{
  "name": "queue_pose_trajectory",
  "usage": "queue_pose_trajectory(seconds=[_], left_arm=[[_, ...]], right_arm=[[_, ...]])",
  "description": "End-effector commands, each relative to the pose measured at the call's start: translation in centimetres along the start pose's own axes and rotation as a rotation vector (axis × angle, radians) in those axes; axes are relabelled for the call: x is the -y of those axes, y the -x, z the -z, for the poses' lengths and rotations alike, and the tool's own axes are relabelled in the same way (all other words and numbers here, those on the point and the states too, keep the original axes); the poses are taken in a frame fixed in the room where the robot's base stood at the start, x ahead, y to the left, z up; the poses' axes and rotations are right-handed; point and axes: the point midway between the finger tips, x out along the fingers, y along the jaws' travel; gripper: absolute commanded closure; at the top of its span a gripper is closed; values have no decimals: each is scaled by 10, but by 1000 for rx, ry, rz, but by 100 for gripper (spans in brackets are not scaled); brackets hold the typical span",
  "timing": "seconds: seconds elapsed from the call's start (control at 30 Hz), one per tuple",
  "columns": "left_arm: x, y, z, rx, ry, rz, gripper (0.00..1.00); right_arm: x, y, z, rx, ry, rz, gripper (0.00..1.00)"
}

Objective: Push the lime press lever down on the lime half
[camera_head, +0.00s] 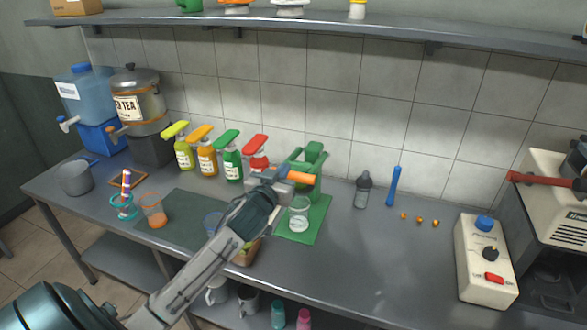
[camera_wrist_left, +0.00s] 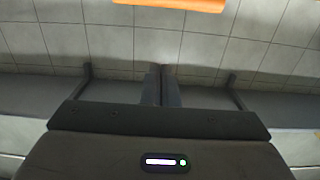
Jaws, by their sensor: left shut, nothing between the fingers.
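The green lime press (camera_head: 311,158) stands on a green mat (camera_head: 318,212) at the back middle of the counter. Its lever's orange grip (camera_head: 301,177) points toward me and shows at the top edge of the left wrist view (camera_wrist_left: 175,3). My left gripper (camera_head: 283,177) is shut and empty, close beside the orange grip in the head view. In the left wrist view its fingers (camera_wrist_left: 162,72) are together, with the grip beyond them. I cannot tell whether they touch it. A clear glass (camera_head: 299,217) stands in front of the press. I cannot make out the lime half. My right gripper is not in view.
Several pump bottles (camera_head: 207,159) stand left of the press. A grey-capped bottle (camera_head: 363,190) and a blue stick (camera_head: 394,186) stand to the right. A control box (camera_head: 485,262) is at the far right. The counter (camera_head: 370,245) is clear at front centre-right.

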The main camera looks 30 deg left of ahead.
Motion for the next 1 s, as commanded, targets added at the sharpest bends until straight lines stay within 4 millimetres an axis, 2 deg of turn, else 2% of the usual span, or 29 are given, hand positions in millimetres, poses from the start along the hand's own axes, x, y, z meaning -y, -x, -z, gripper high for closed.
queue_pose_trajectory(seconds=[0.1, 0.43, 0.5, 0.7, 1.0], left_arm=[[0, -23, 5, 2, 4, 2, 100], [0, -85, 4, 4, 2, 1, 100], [0, -77, -13, 9, -1, 1, 100], [0, -70, -34, 5, -1, 0, 100], [0, -69, -39, 2, -1, 0, 100]], right_arm=[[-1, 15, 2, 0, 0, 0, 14], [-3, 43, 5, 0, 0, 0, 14], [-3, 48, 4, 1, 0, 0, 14], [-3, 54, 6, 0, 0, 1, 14], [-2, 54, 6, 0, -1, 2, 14]])
